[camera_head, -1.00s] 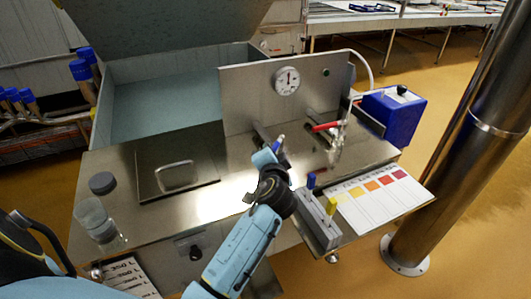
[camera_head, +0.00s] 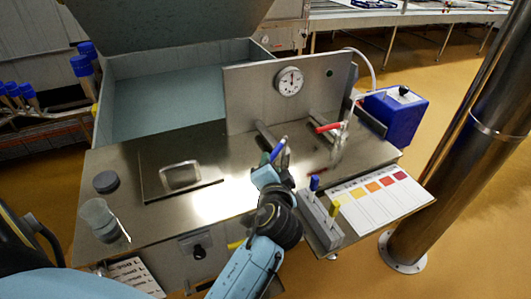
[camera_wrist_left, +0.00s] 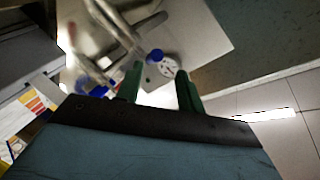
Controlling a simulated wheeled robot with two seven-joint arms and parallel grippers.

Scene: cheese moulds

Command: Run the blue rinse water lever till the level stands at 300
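The blue lever (camera_head: 279,150) is tilted up at the end of a metal pipe in front of the upright steel panel. Its round blue end shows in the left wrist view (camera_wrist_left: 155,56). A white round dial (camera_head: 290,81) with a dark needle pointing roughly up is on the panel; its figures are too small to read. My right gripper is not in view.
A red lever (camera_head: 328,128) stands right of the blue one. A blue box (camera_head: 397,112) is beyond the right edge. A grey block with blue and yellow pegs (camera_head: 320,220) and a colour chart (camera_head: 375,195) lie front right. A hatch with a handle (camera_head: 180,177) and a clear cup (camera_head: 100,216) are left.

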